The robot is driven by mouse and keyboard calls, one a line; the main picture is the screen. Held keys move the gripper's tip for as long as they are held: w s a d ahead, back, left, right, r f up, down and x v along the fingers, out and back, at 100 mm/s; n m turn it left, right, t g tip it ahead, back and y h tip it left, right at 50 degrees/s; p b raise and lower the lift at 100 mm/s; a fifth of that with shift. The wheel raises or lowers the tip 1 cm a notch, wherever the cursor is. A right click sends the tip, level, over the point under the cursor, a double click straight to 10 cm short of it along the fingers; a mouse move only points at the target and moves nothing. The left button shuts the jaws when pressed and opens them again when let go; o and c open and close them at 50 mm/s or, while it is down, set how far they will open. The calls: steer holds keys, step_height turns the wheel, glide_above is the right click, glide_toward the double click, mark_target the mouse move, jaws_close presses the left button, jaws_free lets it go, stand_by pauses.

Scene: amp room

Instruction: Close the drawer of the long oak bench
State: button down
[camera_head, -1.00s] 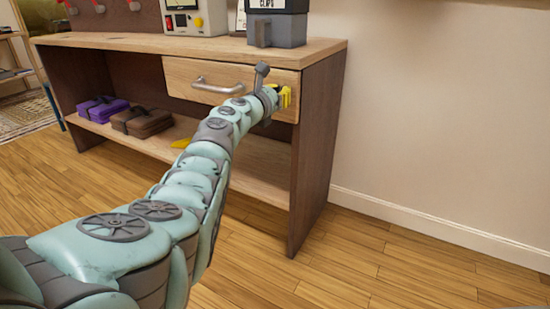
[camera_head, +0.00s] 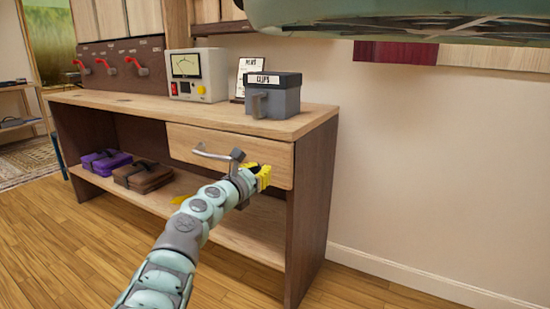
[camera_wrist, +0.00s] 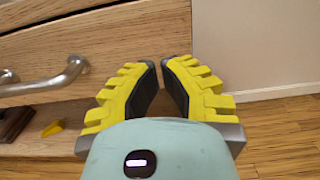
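The long oak bench (camera_head: 110,101) stands along the wall, with a light wood top and dark side panels. Its drawer (camera_head: 275,160) is under the right end of the top, with a curved metal handle (camera_head: 212,152). The drawer front looks nearly flush with the bench; any small gap is hard to tell. My gripper (camera_head: 265,175) is in front of the drawer's lower right part, right of the handle. In the wrist view its yellow fingers (camera_wrist: 159,64) have their tips nearly together with nothing between them. The handle (camera_wrist: 48,80) is left of them there; contact with the drawer is unclear.
On the bench top stand a grey CLIPS box (camera_head: 286,101), a meter unit (camera_head: 207,84) and a panel with red levers (camera_head: 122,66). Purple (camera_head: 106,161) and brown (camera_head: 143,176) cases lie on the lower shelf. The floor to the right is clear.

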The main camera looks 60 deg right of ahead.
steer(key=a+p, duration=0.2)
steer(key=a, duration=0.4)
steer(key=shift+s+a, duration=0.25)
steer(key=shift+a, duration=0.1)
